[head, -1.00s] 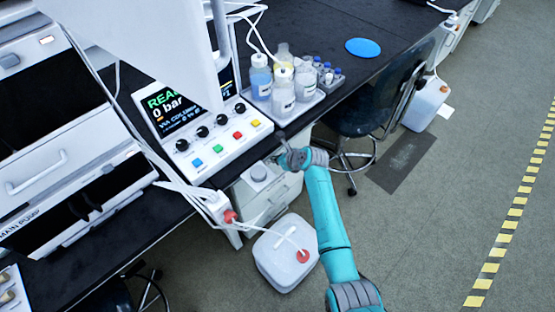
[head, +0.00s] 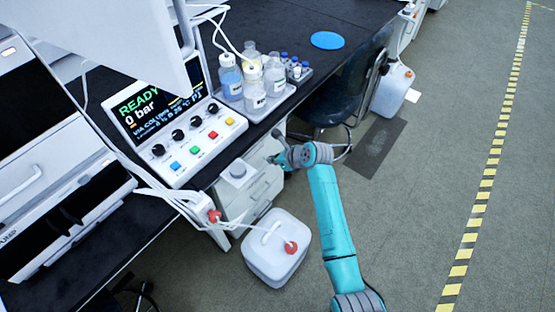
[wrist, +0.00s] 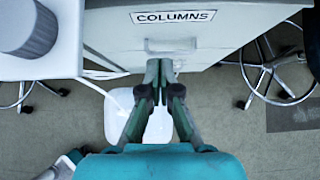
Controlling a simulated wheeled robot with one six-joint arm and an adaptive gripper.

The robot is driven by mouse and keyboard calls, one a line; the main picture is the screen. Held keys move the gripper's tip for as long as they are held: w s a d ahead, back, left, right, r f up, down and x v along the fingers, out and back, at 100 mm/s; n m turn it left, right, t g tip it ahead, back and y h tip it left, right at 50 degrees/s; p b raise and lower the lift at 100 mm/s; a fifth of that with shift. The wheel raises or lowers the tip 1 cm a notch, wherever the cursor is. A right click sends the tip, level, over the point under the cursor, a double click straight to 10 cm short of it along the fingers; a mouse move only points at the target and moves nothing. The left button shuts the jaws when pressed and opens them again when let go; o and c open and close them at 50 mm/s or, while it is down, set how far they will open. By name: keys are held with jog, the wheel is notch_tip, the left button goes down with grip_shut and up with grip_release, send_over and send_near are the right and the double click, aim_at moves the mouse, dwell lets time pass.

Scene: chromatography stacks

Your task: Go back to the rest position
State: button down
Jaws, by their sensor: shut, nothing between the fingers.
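My gripper (head: 272,160) is at the end of my teal arm, off the front edge of the black bench. In the wrist view its fingers (wrist: 159,68) are together with nothing between them. Just ahead of the fingertips is a pale drawer front (wrist: 200,40) with a COLUMNS label and a handle. I cannot tell whether the fingertips touch it. In the head view the drawer unit (head: 255,195) stands under the bench, beside the gripper.
A white control panel (head: 215,128) reading READY, 0 bar, and a tray of bottles (head: 268,108) stand near the bench edge. A white canister (head: 262,268) with a red cap is on the floor below. A chair (head: 335,100) stands beyond; the right floor is clear.

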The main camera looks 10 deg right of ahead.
jog(key=shift+v, duration=1.35)
jog(key=s+d+f+n+t+h, duration=0.1)
jog(key=s+d+f+n, duration=0.2)
jog(key=s, duration=0.4)
jog(key=s+d+f+n+t+h, duration=0.1)
jog(key=s+f+n, duration=0.1)
jog(key=s+f, duration=0.4)
jog(key=s+d+n+t+h, duration=0.1)
jog(key=s+d+n, duration=0.15)
jog(key=s, duration=0.55)
jog(key=s+d+n+t+h, duration=0.15)
jog(key=s+n, duration=0.25)
jog(key=s, duration=0.5)
jog(key=s+d+r+n+t+h, duration=0.1)
jog(key=s+d+r+n+t, duration=0.1)
jog(key=s+r+n, duration=0.5)
jog(key=s+d+r+n+t+h, duration=0.1)
jog(key=s+d+r+n+t, duration=0.1)
jog(key=s+r+n, duration=0.6)
jog(key=s+r, duration=0.7)
jog(key=s, duration=0.1)
jog(key=shift+d+r, duration=0.15)
jog(key=shift+r, duration=0.15)
jog(key=shift+n, duration=0.25)
